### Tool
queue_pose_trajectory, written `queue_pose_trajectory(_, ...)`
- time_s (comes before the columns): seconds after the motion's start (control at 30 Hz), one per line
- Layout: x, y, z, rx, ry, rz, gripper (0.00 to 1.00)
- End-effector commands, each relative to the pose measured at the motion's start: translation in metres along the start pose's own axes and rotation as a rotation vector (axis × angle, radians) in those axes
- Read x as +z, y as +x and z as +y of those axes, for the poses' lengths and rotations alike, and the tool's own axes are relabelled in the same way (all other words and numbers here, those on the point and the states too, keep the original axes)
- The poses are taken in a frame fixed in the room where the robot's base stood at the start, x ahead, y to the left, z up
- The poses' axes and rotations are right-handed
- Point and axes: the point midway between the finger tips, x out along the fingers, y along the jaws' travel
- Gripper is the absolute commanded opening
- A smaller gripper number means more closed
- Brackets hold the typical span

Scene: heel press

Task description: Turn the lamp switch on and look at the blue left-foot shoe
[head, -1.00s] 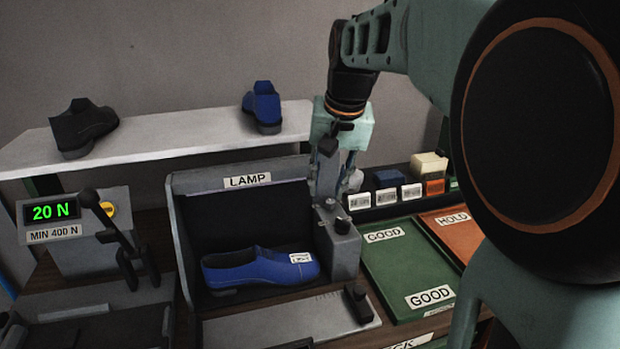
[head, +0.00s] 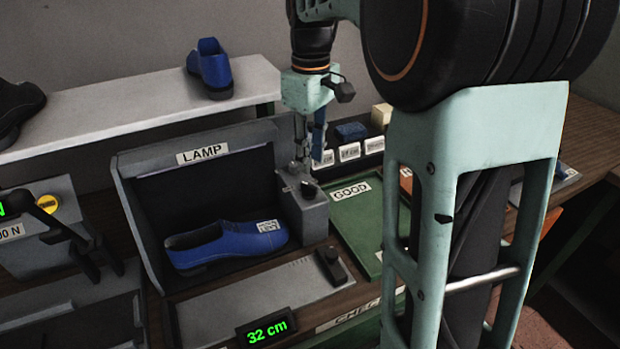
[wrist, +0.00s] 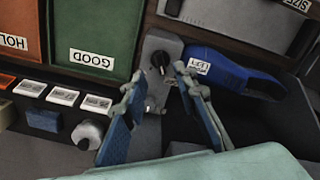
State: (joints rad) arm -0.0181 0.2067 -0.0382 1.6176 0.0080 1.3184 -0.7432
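A blue shoe (head: 225,245) lies in the dark lamp booth (head: 150,215) under the LAMP label. It carries a white tag, which appears to read LEFT in the wrist view, where the shoe (wrist: 240,75) also shows. The booth inside looks unlit. The grey switch box (head: 313,220) stands at the booth's right edge with a dark knob (head: 309,190) on top. My gripper (head: 304,172) points down just over the knob. In the wrist view my gripper (wrist: 158,80) is open, its fingers apart on either side of the knob (wrist: 158,60). Contact cannot be told.
A second blue shoe (head: 210,68) and a black shoe (head: 15,108) stand on the white shelf (head: 120,105). A green GOOD tray (head: 350,215) lies right of the switch box. A measuring plate (head: 250,300) with a 32 cm display is in front. A round knob (wrist: 88,136) is near my fingers.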

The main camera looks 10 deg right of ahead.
Motion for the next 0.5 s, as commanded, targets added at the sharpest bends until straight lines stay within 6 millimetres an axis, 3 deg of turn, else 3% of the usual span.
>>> queue_pose_trajectory(0.2, 0.001, 0.043, -0.001, -0.002, 0.002, -0.002, 0.27)
queue_pose_trajectory(0.5, 0.000, 0.069, 0.000, -0.001, 0.002, 0.000, 0.27)
